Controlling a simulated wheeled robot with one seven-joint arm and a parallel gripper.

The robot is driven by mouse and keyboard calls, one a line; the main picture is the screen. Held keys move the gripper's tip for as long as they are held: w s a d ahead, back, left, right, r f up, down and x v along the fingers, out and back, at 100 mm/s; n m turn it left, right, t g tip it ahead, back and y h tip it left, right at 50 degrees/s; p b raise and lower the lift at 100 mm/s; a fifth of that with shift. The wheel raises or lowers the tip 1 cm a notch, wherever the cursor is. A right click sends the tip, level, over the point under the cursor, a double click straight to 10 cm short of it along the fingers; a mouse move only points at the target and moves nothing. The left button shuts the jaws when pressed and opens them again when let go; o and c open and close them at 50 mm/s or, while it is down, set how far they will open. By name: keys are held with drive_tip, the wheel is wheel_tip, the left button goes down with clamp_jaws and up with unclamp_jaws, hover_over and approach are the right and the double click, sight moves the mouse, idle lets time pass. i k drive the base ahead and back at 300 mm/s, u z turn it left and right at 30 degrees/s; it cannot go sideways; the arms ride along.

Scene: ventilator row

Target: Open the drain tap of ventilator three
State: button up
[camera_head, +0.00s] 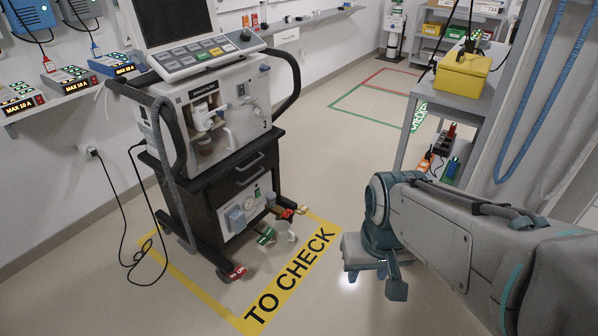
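Ventilator three (225,115) stands on a dark cart at left centre, with a "3" on its front. A clear cup-like part (205,145) hangs on its front panel. A lower white unit (242,208) with a round gauge sits in the cart, and a pale cup-like part (283,232) shows near its right foot. I cannot tell which small part is the drain tap. My gripper (368,274) points down over the floor, right of the cart and well apart from it. Its tips look apart, with nothing visible between them.
Yellow floor tape marked "TO CHECK" (290,273) borders the cart. A black cable (125,215) lies on the floor at left. A grey shelf (460,100) with a yellow box (462,74) stands at right. Floor between cart and gripper is clear.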

sight(289, 212)
drive_tip(key=z, duration=0.25)
drive_tip(key=i, duration=1.25)
drive_tip(key=u, duration=0.65)
